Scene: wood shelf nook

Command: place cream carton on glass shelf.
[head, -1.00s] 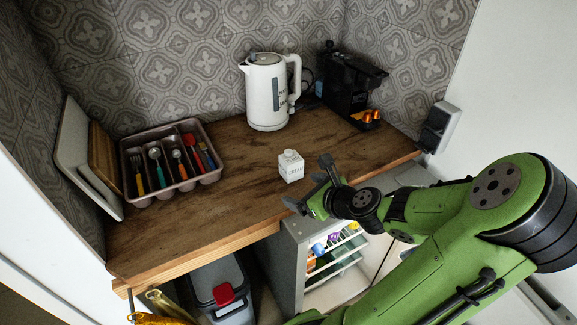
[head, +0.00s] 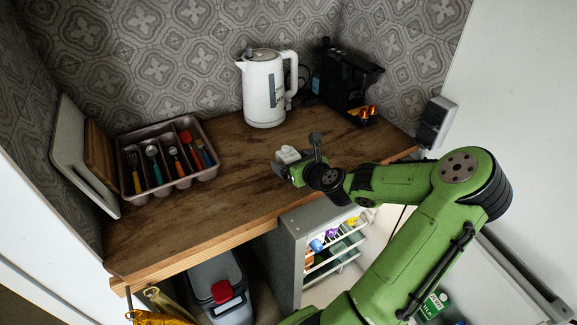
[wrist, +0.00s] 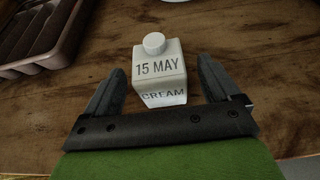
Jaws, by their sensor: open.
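The cream carton (wrist: 160,72) is a small white carton with a round cap, marked "15 MAY" and "CREAM". It stands upright on the wooden counter (head: 235,155). My gripper (wrist: 160,88) is open, with one finger on each side of the carton's near part; I cannot tell whether they touch it. In the head view the carton (head: 288,154) is partly hidden by my gripper (head: 296,156). Below the counter, a small open fridge shows shelves (head: 335,250) with several colourful items; part of it is hidden by my arm.
A white kettle (head: 264,95) and a black coffee machine (head: 343,85) stand at the back. A cutlery tray (head: 141,140) and leaning boards (head: 75,150) are at the left. The grey fridge door (head: 291,262) stands open beside a bin (head: 213,285).

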